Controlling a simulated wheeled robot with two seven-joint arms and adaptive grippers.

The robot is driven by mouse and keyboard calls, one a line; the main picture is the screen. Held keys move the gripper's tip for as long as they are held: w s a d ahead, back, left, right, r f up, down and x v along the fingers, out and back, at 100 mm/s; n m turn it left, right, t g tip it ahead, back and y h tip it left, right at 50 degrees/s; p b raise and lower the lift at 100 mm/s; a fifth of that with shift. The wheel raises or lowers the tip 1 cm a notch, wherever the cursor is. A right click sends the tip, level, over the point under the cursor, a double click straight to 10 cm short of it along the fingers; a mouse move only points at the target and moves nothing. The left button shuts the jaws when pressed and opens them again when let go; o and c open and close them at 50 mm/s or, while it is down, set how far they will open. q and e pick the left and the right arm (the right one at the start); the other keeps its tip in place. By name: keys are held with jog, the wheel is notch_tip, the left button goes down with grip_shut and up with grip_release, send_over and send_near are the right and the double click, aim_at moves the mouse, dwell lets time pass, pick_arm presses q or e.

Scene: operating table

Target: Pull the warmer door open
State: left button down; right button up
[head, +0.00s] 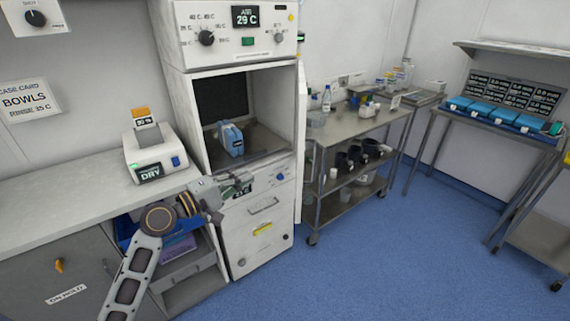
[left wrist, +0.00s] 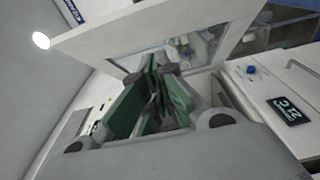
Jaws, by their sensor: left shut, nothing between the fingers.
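The warmer (head: 215,54) is a tall white cabinet. Its upper compartment stands open to view, with a blue item (head: 231,140) on its floor. The warmer door (head: 300,125) appears swung out at the right side of the opening, seen nearly edge-on. In the left wrist view a white windowed panel (left wrist: 100,45), apparently the door, lies beyond the fingers. My left gripper (head: 243,186) is shut and empty, in front of the cabinet just below the opening. Its green fingers show in the left wrist view (left wrist: 158,95). Whether they touch anything is unclear. My right gripper is not in view.
Below the opening are a small display (left wrist: 285,108) and a lower drawer front with a handle (head: 263,205). A white DRY device (head: 150,158) stands on the left counter (head: 60,205). A steel cart (head: 350,133) stands right of the warmer. Blue floor (head: 390,260) is clear in front.

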pick_arm(q)
jog(key=s+d+p+x, duration=0.1)
jog(key=s+d+x, duration=0.1)
jog(key=x, duration=1.1)
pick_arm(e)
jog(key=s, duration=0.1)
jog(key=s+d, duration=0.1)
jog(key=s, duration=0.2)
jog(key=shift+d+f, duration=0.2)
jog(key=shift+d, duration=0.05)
pick_arm(q)
jog(key=shift+s, duration=0.1)
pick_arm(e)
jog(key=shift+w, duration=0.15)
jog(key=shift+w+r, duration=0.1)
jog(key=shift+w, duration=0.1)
pick_arm(q)
jog(key=shift+d+p, duration=0.15)
jog(key=shift+p, duration=0.25)
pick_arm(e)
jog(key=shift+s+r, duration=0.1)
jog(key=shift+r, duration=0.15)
